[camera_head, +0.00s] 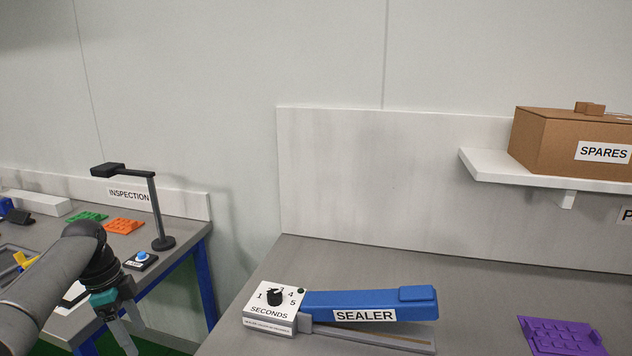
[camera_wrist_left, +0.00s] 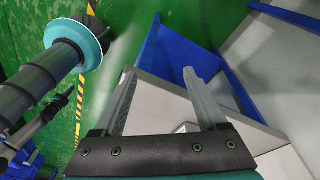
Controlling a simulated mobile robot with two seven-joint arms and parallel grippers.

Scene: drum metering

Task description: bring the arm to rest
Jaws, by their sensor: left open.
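My left arm comes in from the left in the head view and points downward. Its left gripper (camera_head: 128,337) hangs in front of the inspection table (camera_head: 185,238), near the table's right end. In the left wrist view the left gripper (camera_wrist_left: 159,72) is open, its two fingers apart with nothing held between them. Below it in that view are a grey surface, blue frame parts and the green floor. My right gripper is not in view.
A blue sealer (camera_head: 368,304) with a timer dial (camera_head: 275,297) stands on the right bench, beside a purple tray (camera_head: 560,337). An inspection lamp (camera_head: 164,242), a blue button (camera_head: 141,257) and an orange tray (camera_head: 124,226) are on the left table. A SPARES box (camera_head: 560,140) sits on a shelf.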

